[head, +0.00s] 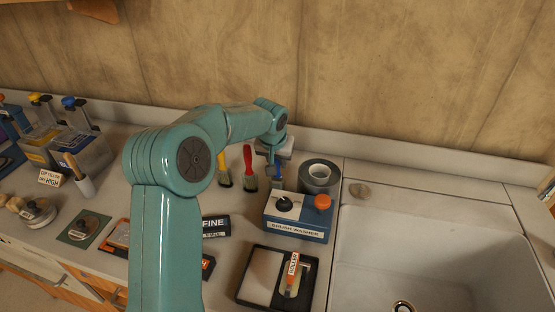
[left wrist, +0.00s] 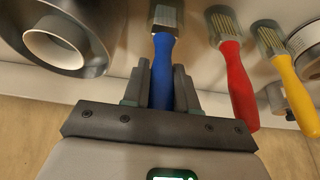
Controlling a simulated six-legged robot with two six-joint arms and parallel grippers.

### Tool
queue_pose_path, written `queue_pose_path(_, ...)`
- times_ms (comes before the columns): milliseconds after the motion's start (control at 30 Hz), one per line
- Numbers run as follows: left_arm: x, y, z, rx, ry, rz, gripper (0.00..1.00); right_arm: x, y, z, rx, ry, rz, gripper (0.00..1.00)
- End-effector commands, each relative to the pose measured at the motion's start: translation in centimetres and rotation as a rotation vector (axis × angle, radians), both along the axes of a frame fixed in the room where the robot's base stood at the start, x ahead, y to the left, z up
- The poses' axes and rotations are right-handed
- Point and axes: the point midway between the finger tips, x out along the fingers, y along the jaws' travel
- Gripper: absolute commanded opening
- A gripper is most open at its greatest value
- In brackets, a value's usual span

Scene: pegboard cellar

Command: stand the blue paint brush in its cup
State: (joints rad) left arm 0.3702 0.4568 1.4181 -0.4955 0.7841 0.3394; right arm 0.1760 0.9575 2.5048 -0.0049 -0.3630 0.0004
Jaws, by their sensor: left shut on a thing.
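The blue paint brush (left wrist: 163,70) is between the fingers of my left gripper (left wrist: 160,85), which is shut on its handle. Its bristle end points to the top of the left wrist view and is cut off there. In the head view my left gripper (head: 276,160) is over the back of the counter, right of the red brush and behind the brush washer; my arm hides part of this area. I cannot tell which cup belongs to the blue brush.
A red brush (head: 248,166) and a yellow brush (head: 222,165) are beside the gripper. A grey ring-shaped thing (head: 331,186) with a white centre stands to its right. The blue-and-white brush washer (head: 297,226) is in front. A sink (head: 430,250) is at the right.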

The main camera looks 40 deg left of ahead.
Motion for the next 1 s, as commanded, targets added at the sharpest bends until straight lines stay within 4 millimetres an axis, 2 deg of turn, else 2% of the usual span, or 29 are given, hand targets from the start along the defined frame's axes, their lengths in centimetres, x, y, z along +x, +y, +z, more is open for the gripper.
queue_pose_path(133, 0.0, 0.0, 0.0, 0.0, 0.0, 0.0, 0.0, 0.0, 0.0, 0.0, 0.0, 0.0, 0.0, 1.0)
queue_pose_path(167, 0.0, 0.0, 0.0, 0.0, 0.0, 0.0, 0.3, 0.0, 0.0, 0.0, 0.0, 0.0, 0.0, 1.0)
queue_pose_path(233, 0.0, 0.0, 0.0, 0.0, 0.0, 0.0, 0.53, 0.0, 0.0, 0.0, 0.0, 0.0, 0.0, 1.0)
queue_pose_path(267, 0.0, 0.0, 0.0, 0.0, 0.0, 0.0, 0.57, 0.0, 0.0, 0.0, 0.0, 0.0, 0.0, 1.0)
queue_pose_path(533, 0.0, 0.0, 0.1, 0.0, 0.0, 0.0, 0.57, 0.0, 0.0, 0.0, 0.0, 0.0, 0.0, 1.0)
queue_pose_path(667, -0.3, -0.2, 1.0, 0.001, -0.002, 0.0, 0.57, 0.0, 0.0, -0.2, 0.0, 0.0, 0.0, 1.0)
queue_pose_path(767, -1.0, -0.5, 2.7, 0.001, -0.005, 0.001, 0.57, 0.0, 0.0, -0.6, 0.0, 0.0, 0.0, 1.0)
queue_pose_path(1000, -3.1, -1.8, 8.8, 0.001, -0.006, -0.001, 0.57, 0.0, 0.0, -1.1, 0.0, 0.0, 0.0, 1.0)
